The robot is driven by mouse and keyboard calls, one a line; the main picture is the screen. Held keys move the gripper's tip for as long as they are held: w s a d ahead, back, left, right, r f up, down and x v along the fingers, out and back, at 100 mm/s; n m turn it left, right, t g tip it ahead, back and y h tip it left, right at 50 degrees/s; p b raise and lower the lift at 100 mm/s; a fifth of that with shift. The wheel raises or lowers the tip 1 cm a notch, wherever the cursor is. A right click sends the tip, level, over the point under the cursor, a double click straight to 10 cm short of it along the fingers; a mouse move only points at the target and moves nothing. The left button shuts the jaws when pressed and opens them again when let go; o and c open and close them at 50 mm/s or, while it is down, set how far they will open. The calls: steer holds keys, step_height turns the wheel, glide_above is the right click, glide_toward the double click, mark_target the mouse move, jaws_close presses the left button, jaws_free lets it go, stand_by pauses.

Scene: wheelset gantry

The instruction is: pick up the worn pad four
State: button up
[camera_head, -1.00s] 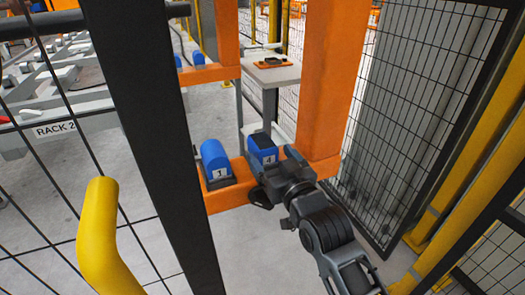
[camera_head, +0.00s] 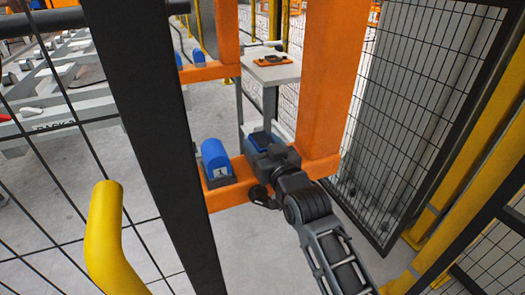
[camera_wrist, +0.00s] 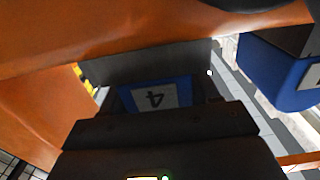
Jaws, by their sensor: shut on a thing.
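The worn pad four is a blue block with a white "4" label; it shows in the wrist view (camera_wrist: 158,93) between the dark jaws, with the label upside down. In the head view the pad (camera_head: 263,142) is mostly hidden behind my gripper (camera_head: 266,160), with a blue top showing. It is at the orange gantry beam, near the foot of the orange post. My gripper (camera_wrist: 155,105) is shut on the pad. I cannot tell whether the pad is clear of its seat.
Blue pad one (camera_head: 215,158) sits on the orange beam (camera_head: 228,195) just left of my gripper. The orange post (camera_head: 327,85) rises close on the right. A small grey table (camera_head: 285,73) stands behind. A mesh gate (camera_head: 415,110) and a black fence post (camera_head: 150,130) flank the opening.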

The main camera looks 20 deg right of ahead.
steer(key=c, duration=0.7)
steer(key=shift+c, duration=0.2)
steer(key=shift+r, duration=0.1)
